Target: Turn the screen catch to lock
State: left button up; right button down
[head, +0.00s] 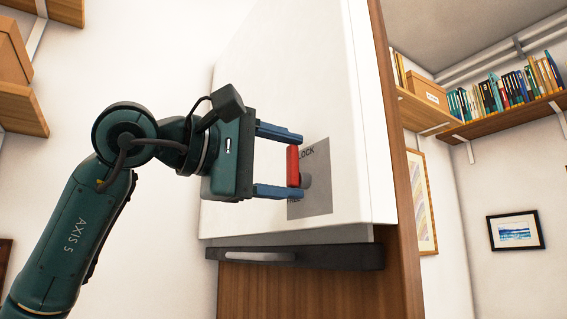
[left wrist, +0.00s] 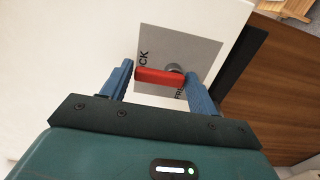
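The screen catch is a red bar handle (head: 293,166) on a grey round hub (head: 306,180), mounted on a grey plate (head: 319,198) on the white panel. "LOCK" shows at the plate's top; lettering lower down is partly hidden. In the head view the bar stands about upright. My left gripper (head: 297,164) is open, with one blue finger above the bar and one below it. In the left wrist view the red bar (left wrist: 160,76) lies lengthwise between the spread fingertips (left wrist: 163,80), its ends close to them; I cannot tell if they touch. My right gripper is not in view.
The white panel (head: 290,90) stands in a wooden frame (head: 398,150). A dark ledge with a grey handle (head: 258,256) runs below it. Shelves with books (head: 505,92) and framed prints (head: 515,231) are on the walls at right.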

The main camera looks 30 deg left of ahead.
pick_arm(q)
jog(key=o, duration=0.3)
jog(key=shift+s+a, duration=0.1)
jog(key=shift+s, duration=0.1)
jog(key=b+v, duration=0.2)
jog(key=v, duration=1)
jog(key=shift+s+a+b, duration=0.15)
jog(key=shift+s+b, duration=0.2)
jog(key=shift+b, duration=0.05)
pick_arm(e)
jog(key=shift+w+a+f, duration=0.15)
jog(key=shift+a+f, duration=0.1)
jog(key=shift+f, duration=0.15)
pick_arm(q)
jog(key=shift+f, duration=0.1)
